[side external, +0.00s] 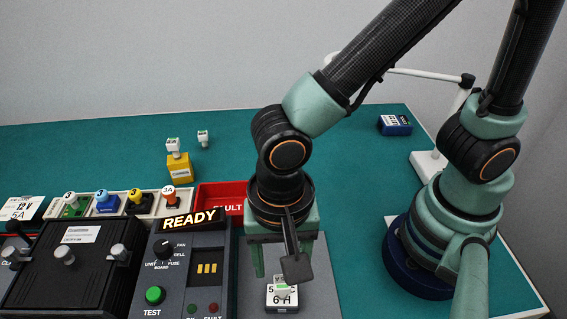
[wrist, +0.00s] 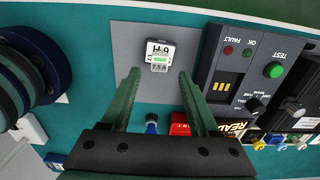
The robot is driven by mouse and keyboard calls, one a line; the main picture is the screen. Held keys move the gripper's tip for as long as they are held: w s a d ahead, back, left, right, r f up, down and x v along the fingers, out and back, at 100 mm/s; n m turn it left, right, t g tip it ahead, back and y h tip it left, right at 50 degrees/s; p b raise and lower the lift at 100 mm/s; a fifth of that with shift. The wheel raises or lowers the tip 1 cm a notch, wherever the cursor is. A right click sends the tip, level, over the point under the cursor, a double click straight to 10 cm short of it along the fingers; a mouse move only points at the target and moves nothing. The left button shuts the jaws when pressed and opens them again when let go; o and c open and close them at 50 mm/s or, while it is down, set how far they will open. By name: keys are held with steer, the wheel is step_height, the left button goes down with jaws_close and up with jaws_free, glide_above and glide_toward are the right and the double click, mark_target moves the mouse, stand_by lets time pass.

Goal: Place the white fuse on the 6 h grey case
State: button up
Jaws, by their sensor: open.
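The grey 6 H case (side external: 284,306) sits on a grey mat below my gripper; it also shows in the wrist view (wrist: 161,44). A small white piece with green (side external: 282,284) shows at its top; I cannot tell whether it is a separate fuse. White fuse-like pieces show at the back: one (side external: 173,146) stands on a yellow case (side external: 180,168), and a smaller one (side external: 203,138) stands on the green surface beside it. My gripper (wrist: 160,85) is open, its fingers apart with nothing held between them, above and to one side of the case.
A tester with a READY sign (side external: 190,218) and a black lidded unit (side external: 72,265) stand at left. Behind them is a row of coloured fuses (side external: 135,202) and a red FAULT bin (side external: 222,196). A dark blue case (side external: 395,124) lies at back right.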

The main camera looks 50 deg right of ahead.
mark_target(281, 280)
step_height(281, 280, up, 6)
steer(key=w+d+r+n+t, duration=0.2)
steer(key=w+d+n, duration=0.1)
steer(key=d, duration=0.5)
steer(key=w+d+r+n+t, duration=0.1)
steer(key=w+d+r+n, duration=0.2)
steer(key=w+d, duration=0.2)
steer(key=w+d+r+n+t, duration=0.2)
steer(key=w+d+n, duration=0.1)
steer(key=d, duration=0.8)
steer(key=shift+w+d+r+t, duration=0.3)
steer(key=shift+w+r, duration=0.05)
steer(key=shift+w, duration=0.1)
